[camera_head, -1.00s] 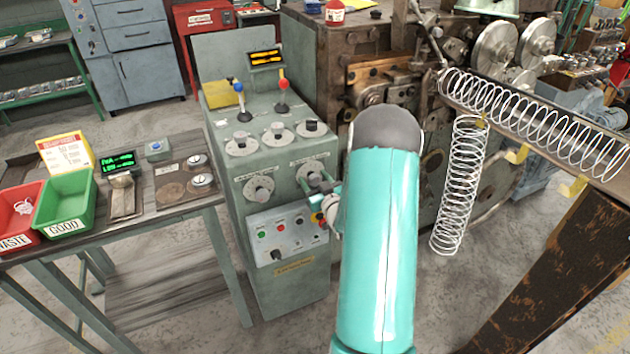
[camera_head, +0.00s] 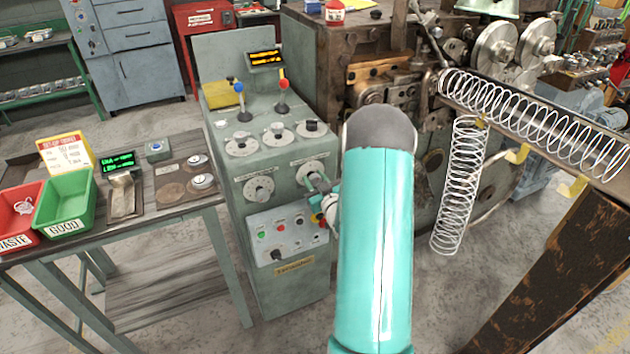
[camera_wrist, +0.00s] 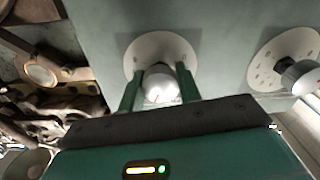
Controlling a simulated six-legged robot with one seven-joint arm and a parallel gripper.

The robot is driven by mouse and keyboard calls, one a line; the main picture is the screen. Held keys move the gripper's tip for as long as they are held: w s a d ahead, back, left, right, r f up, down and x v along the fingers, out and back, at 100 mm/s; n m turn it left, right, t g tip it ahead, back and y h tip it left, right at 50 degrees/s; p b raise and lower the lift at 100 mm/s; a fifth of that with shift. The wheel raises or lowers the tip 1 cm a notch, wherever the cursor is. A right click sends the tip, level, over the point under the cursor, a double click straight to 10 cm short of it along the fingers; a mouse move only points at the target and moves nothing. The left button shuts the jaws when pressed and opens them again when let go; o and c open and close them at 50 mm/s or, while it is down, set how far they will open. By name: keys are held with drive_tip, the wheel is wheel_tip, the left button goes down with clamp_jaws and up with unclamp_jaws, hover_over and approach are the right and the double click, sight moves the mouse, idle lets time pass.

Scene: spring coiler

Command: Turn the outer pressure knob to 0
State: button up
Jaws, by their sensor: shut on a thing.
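The outer pressure knob (camera_wrist: 159,88) is a pale, round-topped knob on a white dial plate (camera_wrist: 150,50) in the wrist view. My gripper (camera_wrist: 159,80) has one green finger on each side of it and is shut on it. In the head view my gripper (camera_head: 320,184) is at the right-hand of two dials on the console's front face. The left-hand dial (camera_head: 259,188) stands free; a second dial with a knob (camera_wrist: 299,75) also shows at right in the wrist view. The dial numbers are too small to read, and my gripper partly covers the gripped knob.
The grey-green console (camera_head: 285,290) has a button panel (camera_head: 285,236) just below the dials. Above are several top dials and two levers, blue-topped (camera_head: 239,88) and red-topped (camera_head: 282,85). A large coiling machine (camera_head: 350,60) stands behind, with a hanging spring (camera_head: 460,190) to the right.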

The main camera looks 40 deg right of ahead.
drive_tip(key=n, duration=0.7)
drive_tip(key=shift+n, duration=0.4)
drive_tip(key=n, duration=1.4)
drive_tip(key=shift+n, duration=0.3)
drive_tip(key=n, duration=0.6)
drive_tip(key=shift+r, duration=0.1)
drive_tip(key=shift+n, duration=0.3)
drive_tip(key=o, duration=1)
